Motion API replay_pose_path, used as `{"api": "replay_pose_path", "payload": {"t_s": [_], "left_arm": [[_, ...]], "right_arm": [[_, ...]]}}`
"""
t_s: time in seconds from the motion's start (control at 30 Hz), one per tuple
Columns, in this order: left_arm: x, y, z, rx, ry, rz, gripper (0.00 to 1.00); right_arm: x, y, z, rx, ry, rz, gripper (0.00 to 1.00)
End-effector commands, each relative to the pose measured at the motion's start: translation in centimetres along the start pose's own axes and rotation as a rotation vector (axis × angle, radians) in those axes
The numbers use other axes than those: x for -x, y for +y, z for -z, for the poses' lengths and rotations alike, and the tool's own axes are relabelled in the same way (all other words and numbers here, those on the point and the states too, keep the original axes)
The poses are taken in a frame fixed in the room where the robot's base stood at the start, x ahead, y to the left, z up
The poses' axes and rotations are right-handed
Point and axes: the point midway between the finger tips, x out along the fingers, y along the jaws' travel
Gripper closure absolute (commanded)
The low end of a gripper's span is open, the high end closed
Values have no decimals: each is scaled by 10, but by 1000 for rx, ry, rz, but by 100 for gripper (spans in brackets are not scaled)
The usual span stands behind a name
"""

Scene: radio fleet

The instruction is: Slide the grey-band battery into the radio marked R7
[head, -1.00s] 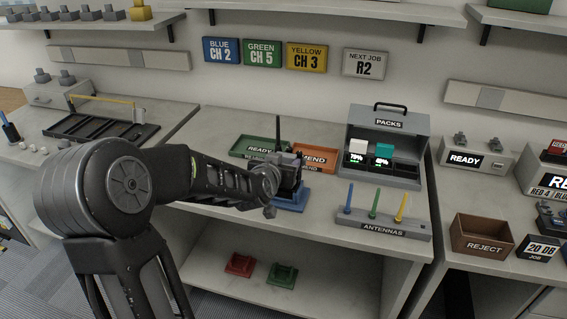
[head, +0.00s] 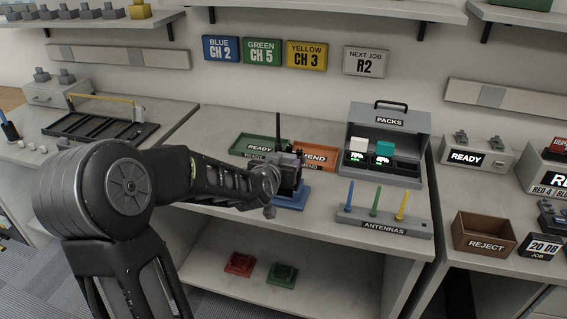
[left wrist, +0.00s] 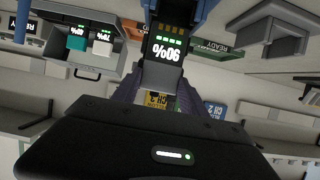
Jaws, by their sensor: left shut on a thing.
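A dark radio (head: 289,172) with an upright antenna (head: 278,128) stands in a blue cradle (head: 291,200) on the middle bench. I cannot read an R7 mark on it. My left gripper (head: 272,197) is at the radio's near side, and the arm hides part of it. In the left wrist view my gripper (left wrist: 160,92) is shut on the grey-band battery, whose grey end (left wrist: 162,76) and dark face reading 90% (left wrist: 167,50) show. The battery's far end meets the radio between blue cradle parts (left wrist: 203,10); how deep it sits I cannot tell. My right gripper is not in view.
A green READY tray (head: 250,147) and an orange tray (head: 316,158) lie behind the radio. A charger box marked PACKS (head: 388,122) with white and teal packs stands right of them. An antenna rack (head: 383,226) is in front right. A REJECT bin (head: 484,236) is farther right.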

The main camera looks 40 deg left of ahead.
Motion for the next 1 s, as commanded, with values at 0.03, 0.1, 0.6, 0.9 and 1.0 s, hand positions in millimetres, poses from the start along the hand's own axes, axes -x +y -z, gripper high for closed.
{"api": "replay_pose_path", "payload": {"t_s": [0.03,0.1,0.6,0.9,1.0], "left_arm": [[-1,0,-2,0,1,0,96],[-2,0,-4,0,1,0,96],[-6,0,-15,0,1,0,96],[-9,0,-22,0,1,0,96],[-10,0,-24,0,1,0,96]], "right_arm": [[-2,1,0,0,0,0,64],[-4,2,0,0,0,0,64],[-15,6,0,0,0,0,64],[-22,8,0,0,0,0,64],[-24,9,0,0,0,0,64]]}}
